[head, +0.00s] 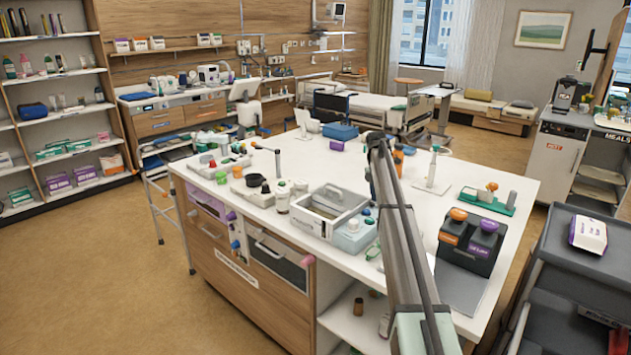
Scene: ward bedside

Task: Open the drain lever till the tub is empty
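A grey rectangular tub (309,219) with a raised handle stands near the front edge of the white table, left of my arm. Its inside is partly visible, but I cannot tell whether it holds water. I cannot make out a drain lever on it for sure. A pale blue box (352,237) stands close against its right side. My arm reaches in from the bottom and its dark far end is over the table, behind and right of the tub. The gripper's fingers cannot be made out there, and the arm hides part of the table behind it.
The white table (470,178) carries several bottles and small parts at left. A dark box with orange and purple knobs (468,242) stands right of my arm. A dark cart (575,260) is at the right edge.

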